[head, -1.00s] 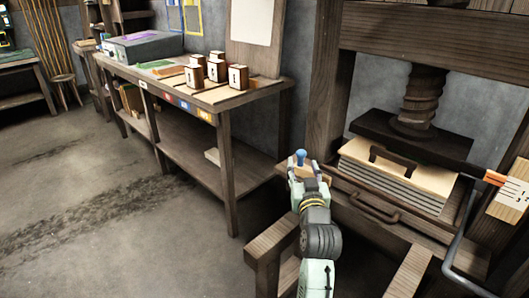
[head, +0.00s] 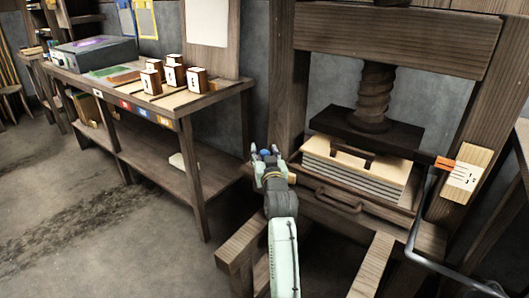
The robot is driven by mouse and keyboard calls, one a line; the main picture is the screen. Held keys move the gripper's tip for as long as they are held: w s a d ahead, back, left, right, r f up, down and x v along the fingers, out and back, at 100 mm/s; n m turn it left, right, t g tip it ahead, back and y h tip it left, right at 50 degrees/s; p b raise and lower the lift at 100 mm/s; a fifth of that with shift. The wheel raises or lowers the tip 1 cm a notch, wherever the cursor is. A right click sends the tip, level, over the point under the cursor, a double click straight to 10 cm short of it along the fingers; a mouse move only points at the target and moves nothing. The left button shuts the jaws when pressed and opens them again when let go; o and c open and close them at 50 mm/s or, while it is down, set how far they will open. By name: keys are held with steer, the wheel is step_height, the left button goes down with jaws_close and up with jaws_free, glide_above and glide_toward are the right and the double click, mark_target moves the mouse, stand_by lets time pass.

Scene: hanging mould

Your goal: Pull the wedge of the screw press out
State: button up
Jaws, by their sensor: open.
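The screw press stands at the right, with a wooden frame (head: 390,32), a dark screw (head: 376,97) and a dark pressing plate (head: 350,126). A small blue-knobbed piece (head: 265,154), which looks like the wedge, shows at the left end of the press bed. Its body is mostly hidden behind my gripper. My gripper (head: 265,151) is open, with its fingertips on either side of the blue knob in the picture. I cannot tell whether they touch it.
A pale stack with a dark handle (head: 352,157) lies under the plate. An orange pointer (head: 445,163) meets a marked wooden board (head: 462,180). A bent metal bar (head: 414,237) is at the right. A workbench (head: 160,104) with several small blocks stands left. The left floor is clear.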

jaws_close()
stand_by(0.6)
